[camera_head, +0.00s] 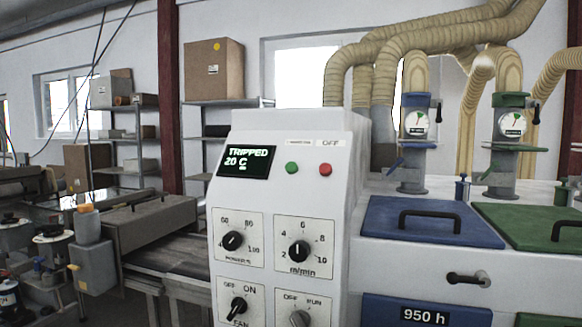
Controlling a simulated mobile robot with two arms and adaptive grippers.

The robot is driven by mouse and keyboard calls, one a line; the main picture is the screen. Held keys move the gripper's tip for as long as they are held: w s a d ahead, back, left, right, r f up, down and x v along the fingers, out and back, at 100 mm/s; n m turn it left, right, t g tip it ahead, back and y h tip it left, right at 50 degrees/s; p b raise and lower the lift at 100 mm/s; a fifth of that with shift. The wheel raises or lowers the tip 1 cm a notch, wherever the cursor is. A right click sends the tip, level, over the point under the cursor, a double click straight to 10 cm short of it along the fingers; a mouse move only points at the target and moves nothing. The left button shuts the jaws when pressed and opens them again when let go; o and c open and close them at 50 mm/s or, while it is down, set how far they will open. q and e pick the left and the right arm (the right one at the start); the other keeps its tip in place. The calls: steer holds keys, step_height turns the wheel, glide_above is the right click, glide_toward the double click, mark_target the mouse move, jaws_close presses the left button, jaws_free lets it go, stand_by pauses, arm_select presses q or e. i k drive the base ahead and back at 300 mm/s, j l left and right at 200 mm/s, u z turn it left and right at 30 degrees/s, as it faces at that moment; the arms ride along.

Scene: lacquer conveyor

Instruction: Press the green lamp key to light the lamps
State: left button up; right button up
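The green lamp key (291,168) is a small round button on the sloped upper face of the white control cabinet (265,140). A red key (325,169) sits just right of it. Above the two keys are small label plates; the right one reads OFF (330,142) and the left one is too small to read. The dark display (248,161) left of the green key reads "TRIPPED 20 C" in pale green. Neither of my grippers shows in the head view, and nothing covers the green key. The lamps themselves cannot be made out.
Below the keys are a power knob (232,240), an m/min knob (299,251), a fan knob (238,306) and an OFF/RUN knob (299,319). Right are blue (385,232) and green (505,215) lids with handles, gauges and ducts. A conveyor (180,257) lies left.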

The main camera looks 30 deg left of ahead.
mark_target(292, 169)
steer(key=i+l, duration=0.65)
steer(key=l+u, duration=0.1)
steer(key=u, duration=1.65)
